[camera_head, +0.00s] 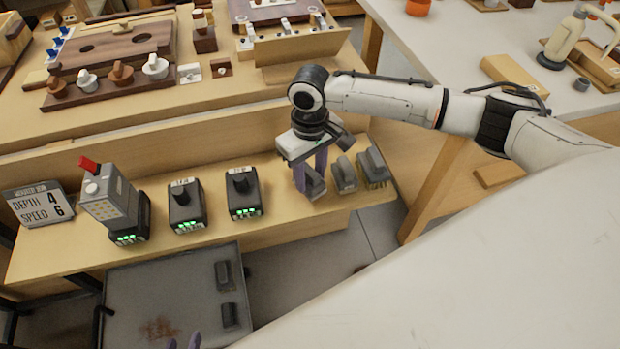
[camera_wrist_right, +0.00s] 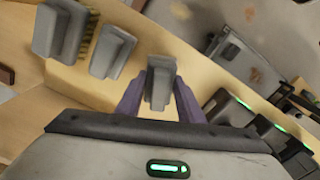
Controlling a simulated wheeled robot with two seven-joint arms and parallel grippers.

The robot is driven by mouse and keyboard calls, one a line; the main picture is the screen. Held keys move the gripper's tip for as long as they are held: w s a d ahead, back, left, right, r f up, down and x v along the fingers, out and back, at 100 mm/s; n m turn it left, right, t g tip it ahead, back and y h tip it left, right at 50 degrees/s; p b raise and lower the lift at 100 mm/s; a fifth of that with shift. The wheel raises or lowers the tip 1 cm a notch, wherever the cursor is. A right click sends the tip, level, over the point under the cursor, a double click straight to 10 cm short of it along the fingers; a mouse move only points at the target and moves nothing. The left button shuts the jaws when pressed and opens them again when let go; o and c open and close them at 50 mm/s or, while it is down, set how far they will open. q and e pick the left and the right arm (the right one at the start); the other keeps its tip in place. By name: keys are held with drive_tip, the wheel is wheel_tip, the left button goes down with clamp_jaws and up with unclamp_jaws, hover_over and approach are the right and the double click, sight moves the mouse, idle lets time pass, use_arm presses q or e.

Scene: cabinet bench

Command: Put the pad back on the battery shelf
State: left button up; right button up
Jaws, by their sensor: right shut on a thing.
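My right gripper (camera_head: 312,178) points down over the right part of the battery shelf (camera_head: 270,220). Its purple fingers are shut on a grey pad (camera_head: 315,186). The pad also shows between the fingers in the right wrist view (camera_wrist_right: 160,84). It is at or just above the shelf surface; I cannot tell whether it touches. Two similar grey blocks, a plain one (camera_head: 343,175) and one with bristles (camera_head: 373,168), stand to its right. Only the fingertips of my left gripper (camera_head: 184,342) show at the bottom edge, apart with nothing seen between them.
Black batteries with green lights (camera_head: 243,193) stand left of the pad. A grey tool with a red switch (camera_head: 108,200) and a sign (camera_head: 38,204) are farther left. A grey tray (camera_head: 130,290) below holds two dark blocks (camera_head: 229,315). The workbench (camera_head: 150,120) lies behind.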

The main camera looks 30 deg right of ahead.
sight(310, 171)
drive_tip(key=shift+f, duration=0.55)
use_arm(q)
drive_tip(key=shift+s+f, duration=0.15)
drive_tip(key=shift+s, duration=0.1)
use_arm(e)
drive_tip(key=o, duration=1)
use_arm(q)
drive_tip(key=shift+a+f, duration=0.1)
use_arm(e)
wheel_tip(310, 171, up, 12)
drive_tip(key=shift+f+p, duration=0.25)
drive_tip(key=shift+p, duration=0.8)
use_arm(q)
drive_tip(key=shift+r, duration=0.75)
use_arm(e)
drive_tip(key=shift+r, duration=0.35)
